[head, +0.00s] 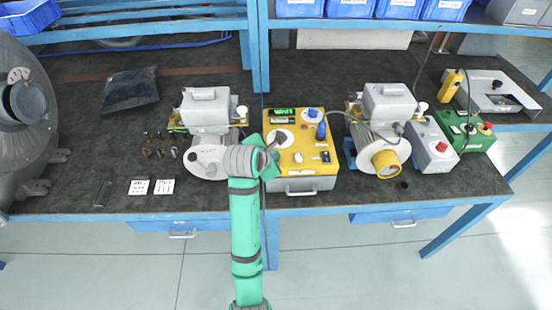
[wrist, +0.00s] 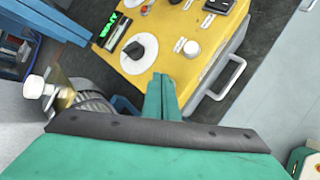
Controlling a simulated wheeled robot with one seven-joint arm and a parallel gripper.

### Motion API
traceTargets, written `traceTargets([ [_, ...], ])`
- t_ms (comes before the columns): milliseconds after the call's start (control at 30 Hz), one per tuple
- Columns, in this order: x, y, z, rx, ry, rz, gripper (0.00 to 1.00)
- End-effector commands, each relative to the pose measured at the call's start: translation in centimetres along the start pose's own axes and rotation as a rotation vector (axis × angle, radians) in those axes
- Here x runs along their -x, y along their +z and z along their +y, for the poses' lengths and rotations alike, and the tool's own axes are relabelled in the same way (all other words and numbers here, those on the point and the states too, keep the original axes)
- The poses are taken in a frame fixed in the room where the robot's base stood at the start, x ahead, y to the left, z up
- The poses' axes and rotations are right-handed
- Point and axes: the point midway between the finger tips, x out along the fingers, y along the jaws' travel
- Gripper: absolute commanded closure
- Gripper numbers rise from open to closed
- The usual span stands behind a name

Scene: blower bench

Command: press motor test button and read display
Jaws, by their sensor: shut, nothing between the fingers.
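The yellow-topped test box (head: 308,143) stands on the bench, and its panel (wrist: 148,72) fills the top middle of the wrist view. A small dark display (head: 282,111) with green lit characters is at its back left; it also shows in the wrist view (wrist: 116,32), too small to read. A white dial with a dark knob (wrist: 136,52) and a round white button (wrist: 191,48) are on the panel. I cannot tell which control is the motor test button. My gripper (wrist: 160,80) is shut and empty, over the panel near the dial; contact is unclear.
A grey motor unit (head: 207,110) stands left of the box, close to my gripper. Another motor unit with a yellow ring (head: 386,162) stands to the right, with a cable running to the box. A grey control box with a red button (head: 436,148) is farther right.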

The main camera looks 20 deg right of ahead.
Motion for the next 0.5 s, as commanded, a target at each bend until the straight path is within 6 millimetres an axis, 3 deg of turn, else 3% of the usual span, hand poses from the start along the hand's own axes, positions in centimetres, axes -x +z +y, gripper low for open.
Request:
traceTargets([
  [500,0.78,0.69,0.73,0.000,0.001,-0.001,1.00],
])
